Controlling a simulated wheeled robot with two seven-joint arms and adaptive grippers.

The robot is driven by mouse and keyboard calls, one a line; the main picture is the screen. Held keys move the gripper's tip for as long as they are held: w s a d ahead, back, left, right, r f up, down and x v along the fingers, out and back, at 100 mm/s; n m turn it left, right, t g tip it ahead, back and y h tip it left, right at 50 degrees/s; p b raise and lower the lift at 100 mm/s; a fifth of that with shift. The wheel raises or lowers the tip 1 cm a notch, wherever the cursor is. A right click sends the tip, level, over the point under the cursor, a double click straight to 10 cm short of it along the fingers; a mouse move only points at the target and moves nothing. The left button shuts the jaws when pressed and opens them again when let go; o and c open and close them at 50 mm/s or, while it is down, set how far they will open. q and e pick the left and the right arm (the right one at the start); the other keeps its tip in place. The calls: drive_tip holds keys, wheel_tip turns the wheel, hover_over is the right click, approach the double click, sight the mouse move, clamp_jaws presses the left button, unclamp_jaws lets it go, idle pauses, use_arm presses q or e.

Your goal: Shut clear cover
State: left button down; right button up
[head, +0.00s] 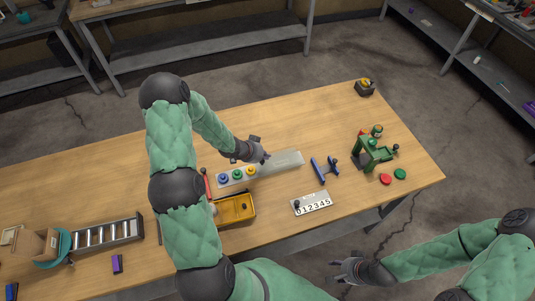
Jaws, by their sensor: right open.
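A small panel with blue, green and yellow buttons (237,175) lies on the wooden table, left of the table's right half. A clear, pale cover (287,161) extends to the right from the button panel and appears swung open, leaving the buttons uncovered. My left gripper (262,154) is just above or beside the cover's left part, behind the yellow button. I cannot tell whether it touches the cover or how far its fingers are apart. My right gripper (343,270) is open and empty, in front of the table and away from the panel.
A yellow tray (236,209) sits in front of the panel. A blue handle-like piece (323,169), a number plate (312,204) and a green press (374,153) stand to the right. A ladder-like rack (107,234) lies at left. The table's back right is mostly clear.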

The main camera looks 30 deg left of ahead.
use_arm(q)
drive_tip(key=shift+s+a+r+p, duration=0.1)
drive_tip(key=shift+s+a+p, duration=0.3)
drive_tip(key=shift+s, duration=0.05)
drive_tip(key=s+a+p, duration=0.2)
drive_tip(key=s+a, duration=0.1)
drive_tip(key=s, duration=0.1)
drive_tip(key=s+a+p, duration=0.3)
drive_tip(key=s+a, duration=0.1)
drive_tip(key=s+a+p, duration=0.3)
drive_tip(key=s, duration=0.1)
drive_tip(key=shift+s+a, duration=0.2)
drive_tip(key=shift+a, duration=0.05)
drive_tip(key=shift+s+a, duration=0.35)
drive_tip(key=shift+s, duration=0.05)
drive_tip(key=shift+s+a, duration=0.1)
